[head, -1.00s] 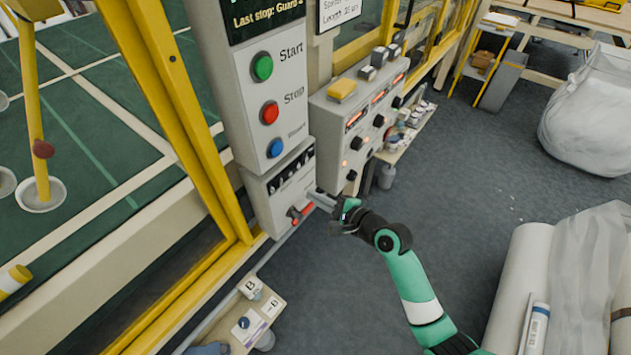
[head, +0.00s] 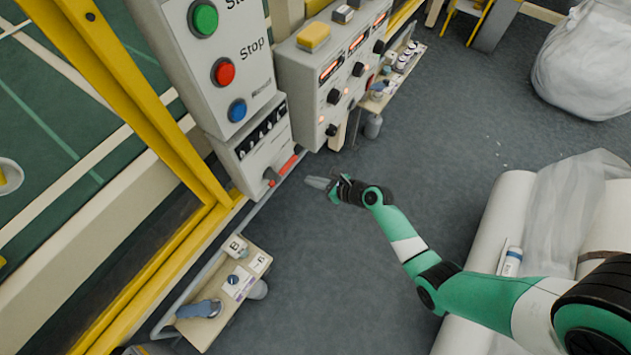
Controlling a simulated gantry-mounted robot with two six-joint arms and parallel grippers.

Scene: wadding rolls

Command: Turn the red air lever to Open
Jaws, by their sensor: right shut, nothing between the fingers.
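The red air lever (head: 284,166) is on the lower front of the grey control box (head: 252,148), below the start, stop and blue buttons. Its handle points up and to the right from a grey pivot. Any Open marking by it is too small to read. My right gripper (head: 308,182) is shut and empty. It is a little to the right of and below the lever, apart from it, with its fingers pointing left toward the box. My left gripper is not in view.
A small shelf (head: 222,305) with labelled blocks and a blue-grey item stands at lower left. A second control box (head: 335,75) with knobs is to the right of the lever. White rolls (head: 510,215) lie at right. The floor around my gripper is clear.

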